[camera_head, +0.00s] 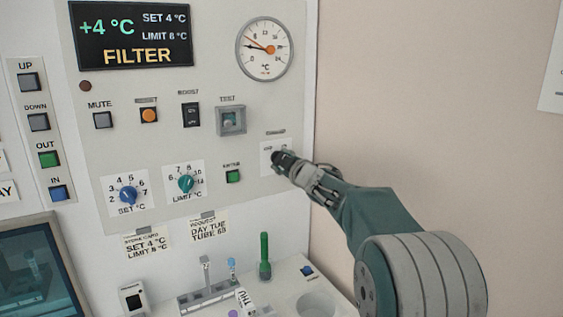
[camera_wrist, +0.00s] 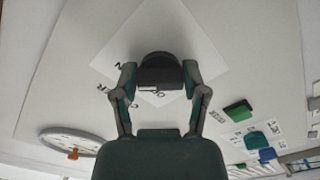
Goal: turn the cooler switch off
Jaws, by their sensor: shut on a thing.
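A black rotary switch (camera_head: 281,159) sits on a white card at the right of the cooler panel, under a small label I cannot read clearly. The wrist view shows this black switch (camera_wrist: 160,70) on its white card (camera_wrist: 198,42), with partly hidden lettering that seems to include ON and OFF. My gripper (camera_head: 290,168) reaches it from the lower right. In the wrist view my gripper (camera_wrist: 160,80) has one finger on each side of the switch and is shut on it. The switch's exact pointing is hidden.
Left of the switch are a green button (camera_head: 233,176), the LIMIT dial (camera_head: 186,184) and the TEST switch (camera_head: 231,120). A round gauge (camera_head: 264,49) is above. Below, a shelf holds a rack (camera_head: 208,295) and a green tube (camera_head: 264,256). Bare wall (camera_head: 430,90) lies right.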

